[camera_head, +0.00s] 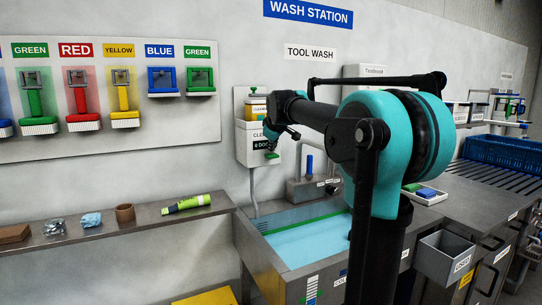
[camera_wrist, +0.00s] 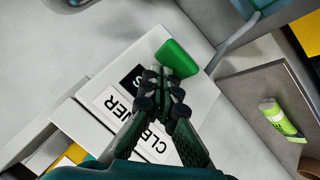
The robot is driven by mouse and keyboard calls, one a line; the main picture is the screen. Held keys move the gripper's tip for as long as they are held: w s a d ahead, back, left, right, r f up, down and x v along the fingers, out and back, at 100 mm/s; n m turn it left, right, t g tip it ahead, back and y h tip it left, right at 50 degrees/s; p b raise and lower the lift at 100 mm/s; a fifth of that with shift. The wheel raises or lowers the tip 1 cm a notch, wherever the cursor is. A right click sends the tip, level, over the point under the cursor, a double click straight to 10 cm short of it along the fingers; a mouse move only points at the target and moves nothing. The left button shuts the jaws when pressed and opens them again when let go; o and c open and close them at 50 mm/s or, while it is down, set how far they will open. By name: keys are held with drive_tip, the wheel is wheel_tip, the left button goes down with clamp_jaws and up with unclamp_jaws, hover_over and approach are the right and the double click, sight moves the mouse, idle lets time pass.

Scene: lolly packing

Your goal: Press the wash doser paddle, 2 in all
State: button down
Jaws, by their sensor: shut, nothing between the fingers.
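The wash doser is a white box (camera_head: 243,141) on the wall above the sink, with "CLEANER" lettering that shows turned in the wrist view (camera_wrist: 93,110). Its green paddle (camera_head: 271,155) sticks out low on the front; it also shows in the wrist view (camera_wrist: 177,58). My gripper (camera_wrist: 165,74) is shut and empty, with its fingertips right at the paddle's near edge. Whether they touch it I cannot tell. In the head view my arm's end is in front of the doser and hides part of its face.
The sink (camera_head: 305,240) with blue water lies below the doser. A steel shelf (camera_head: 150,220) to the left holds a green bottle (camera_head: 187,204) and small items. Coloured brushes hang on a wall board (camera_head: 190,122). A grey bin (camera_head: 446,256) hangs at the right.

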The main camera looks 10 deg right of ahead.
sight(272, 155)
drive_tip(key=shift+f, duration=1.05)
idle(0.9)
drive_tip(key=shift+r, duration=1.6)
drive_tip(key=shift+r, duration=0.1)
drive_tip(key=shift+r, duration=2.95)
drive_tip(key=shift+f, duration=3.05)
